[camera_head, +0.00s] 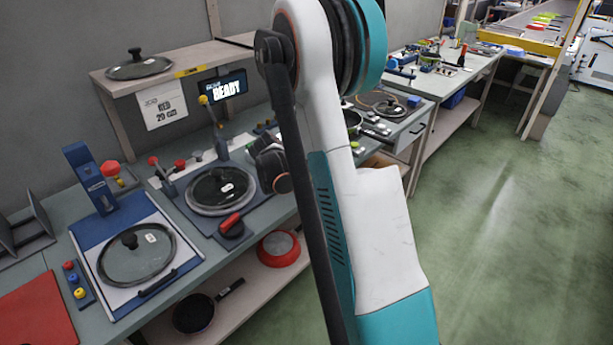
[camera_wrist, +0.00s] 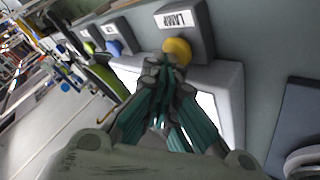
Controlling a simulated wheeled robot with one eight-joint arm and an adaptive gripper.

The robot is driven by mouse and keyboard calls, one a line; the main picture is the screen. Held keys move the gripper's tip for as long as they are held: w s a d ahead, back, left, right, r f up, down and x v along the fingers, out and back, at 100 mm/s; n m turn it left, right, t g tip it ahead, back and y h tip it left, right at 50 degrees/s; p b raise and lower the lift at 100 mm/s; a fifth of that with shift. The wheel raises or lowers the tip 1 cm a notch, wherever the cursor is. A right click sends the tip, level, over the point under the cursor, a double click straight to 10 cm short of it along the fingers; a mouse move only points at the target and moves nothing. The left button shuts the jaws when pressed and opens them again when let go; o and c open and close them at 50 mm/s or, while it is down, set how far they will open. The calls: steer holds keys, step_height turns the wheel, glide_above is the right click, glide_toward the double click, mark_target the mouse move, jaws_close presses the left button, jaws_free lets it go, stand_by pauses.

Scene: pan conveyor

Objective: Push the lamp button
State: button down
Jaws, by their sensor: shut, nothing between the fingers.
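In the wrist view a round yellow button (camera_wrist: 177,50) sits on a grey box (camera_wrist: 202,28) with a white label whose lettering is upside down and hard to read. My gripper (camera_wrist: 167,66) is shut and empty. Its fingertips overlap the lower left edge of the yellow button in the picture; I cannot tell whether they touch it. A blue button (camera_wrist: 113,46) and a green button (camera_wrist: 88,47) on similar labelled boxes lie further left. In the head view my arm fills the middle and I cannot make out my fingertips.
A white-and-grey panel (camera_wrist: 228,82) lies behind my fingers in the wrist view. The head view shows a workbench with a glass lid (camera_head: 137,255) on a blue board, another lid (camera_head: 213,190), a READY display (camera_head: 226,89) and a red pan (camera_head: 278,248) below. Green floor at right is open.

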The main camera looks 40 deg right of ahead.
steer(key=shift+r, duration=0.55)
steer(key=shift+p, duration=0.3)
step_height(320, 180, up, 6)
steer(key=p, duration=0.3)
steer(key=shift+p, duration=0.3)
